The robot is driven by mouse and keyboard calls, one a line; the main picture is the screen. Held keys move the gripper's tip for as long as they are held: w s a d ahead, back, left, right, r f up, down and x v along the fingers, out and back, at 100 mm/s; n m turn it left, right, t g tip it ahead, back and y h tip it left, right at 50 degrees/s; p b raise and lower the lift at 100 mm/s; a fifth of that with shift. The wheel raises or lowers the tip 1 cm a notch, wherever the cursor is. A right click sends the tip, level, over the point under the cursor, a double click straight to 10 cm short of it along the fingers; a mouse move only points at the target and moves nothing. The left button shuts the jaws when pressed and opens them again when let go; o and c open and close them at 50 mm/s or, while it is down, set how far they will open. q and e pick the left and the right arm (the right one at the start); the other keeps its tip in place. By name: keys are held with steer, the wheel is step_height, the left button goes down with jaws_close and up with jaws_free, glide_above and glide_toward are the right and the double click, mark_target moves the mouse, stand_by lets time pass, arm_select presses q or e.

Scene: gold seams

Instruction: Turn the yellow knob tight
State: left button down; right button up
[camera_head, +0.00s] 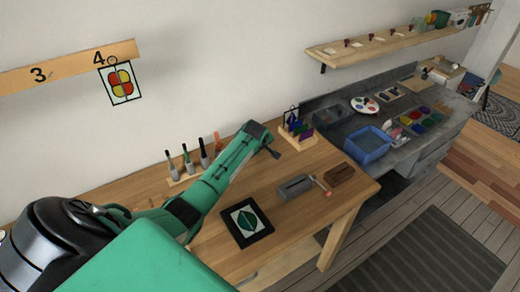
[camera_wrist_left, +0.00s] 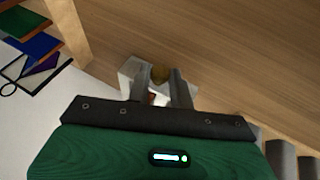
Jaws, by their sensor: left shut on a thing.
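My right gripper is not in view.
On the workbench (camera_head: 290,225) are a grey vise (camera_head: 295,186) with a red-tipped handle, a brown block (camera_head: 340,174), and a black-framed leaf panel (camera_head: 246,221). A rack of coloured glass (camera_head: 298,130) stands close right of the gripper. Upright tools (camera_head: 187,160) stand behind the arm.

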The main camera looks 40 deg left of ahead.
arm_select(q)
steer(key=shift+w+d+r+g+p, duration=0.1)
steer(key=shift+w+r+g+p, duration=0.1)
steer(key=shift+g+p, duration=0.5)
steer(key=shift+w+m+g+y, duration=0.1)
steer(key=shift+m+g+y, duration=0.25)
steer(key=shift+g, duration=0.35)
steer(key=shift+w+d+f+y, duration=0.1)
steer(key=shift+y, duration=0.15)
steer(key=shift+w+f+m+g+y+b, duration=0.15)
steer(key=shift+m+g+y+b, duration=0.3)
steer(key=shift+g, duration=0.65)
steer(key=shift+g+b, duration=0.5)
steer(key=shift+b, duration=0.1)
steer(key=c, duration=1.2)
jaws_free()
steer(key=shift+c, duration=0.2)
steer(key=shift+d+r, duration=0.1)
steer(key=shift+r, duration=0.1)
